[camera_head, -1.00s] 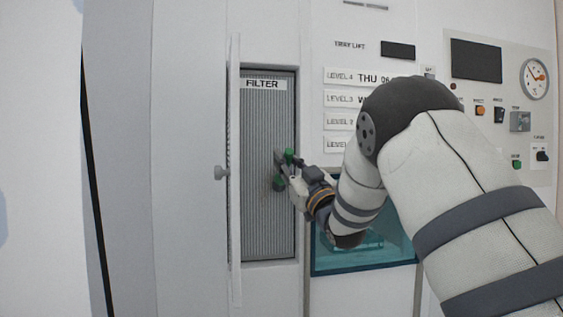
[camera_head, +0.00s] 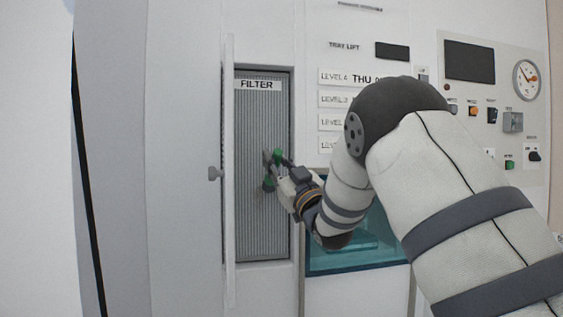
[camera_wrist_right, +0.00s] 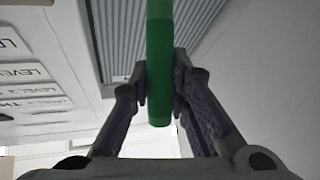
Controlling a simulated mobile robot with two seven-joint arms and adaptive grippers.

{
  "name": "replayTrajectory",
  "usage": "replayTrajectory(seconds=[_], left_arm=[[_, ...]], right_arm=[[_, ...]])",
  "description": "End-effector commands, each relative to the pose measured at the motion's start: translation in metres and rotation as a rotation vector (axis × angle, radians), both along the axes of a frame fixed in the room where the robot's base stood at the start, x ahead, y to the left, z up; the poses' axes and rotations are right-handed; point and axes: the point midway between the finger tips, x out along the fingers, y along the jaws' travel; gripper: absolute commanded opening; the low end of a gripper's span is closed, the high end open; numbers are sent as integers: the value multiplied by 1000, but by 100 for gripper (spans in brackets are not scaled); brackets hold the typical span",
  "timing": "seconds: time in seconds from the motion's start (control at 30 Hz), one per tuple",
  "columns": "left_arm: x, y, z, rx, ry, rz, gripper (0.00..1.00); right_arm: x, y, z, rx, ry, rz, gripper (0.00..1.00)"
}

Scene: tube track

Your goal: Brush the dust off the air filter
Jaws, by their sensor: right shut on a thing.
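The air filter (camera_head: 262,225) is a tall grey ribbed panel under a FILTER label, set in a recess of the white cabinet. Its ribs (camera_wrist_right: 130,30) also show at the top of the right wrist view. My right gripper (camera_head: 275,168) is in front of the filter's middle, shut on a green handle (camera_wrist_right: 160,70). The handle stands upright between the fingers in the right wrist view; the brush end is hard to make out. Some faint brownish specks seem to lie on the ribs near the gripper. My left gripper is not in view.
A teal window (camera_head: 375,258) is below level labels (camera_head: 343,100) on the right. A control panel (camera_head: 500,110) with a gauge is farther right.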

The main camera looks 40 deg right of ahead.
Motion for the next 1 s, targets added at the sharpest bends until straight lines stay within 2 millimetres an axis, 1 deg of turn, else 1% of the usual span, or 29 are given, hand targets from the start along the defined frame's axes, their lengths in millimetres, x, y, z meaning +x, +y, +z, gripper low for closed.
replayTrajectory(seconds=[0.03,0.13,0.4,0.67,0.87,1.0], left_arm=[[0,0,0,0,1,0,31],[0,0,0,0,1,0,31],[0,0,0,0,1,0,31],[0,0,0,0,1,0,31],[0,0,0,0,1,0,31],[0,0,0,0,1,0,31]], right_arm=[[3,5,-1,-1,1,4,0],[5,10,-1,-1,1,4,0],[5,9,-1,-1,2,1,0],[-3,-6,0,0,1,-2,0],[-6,-11,0,-1,0,-1,0],[-11,-20,0,0,0,-1,0]])
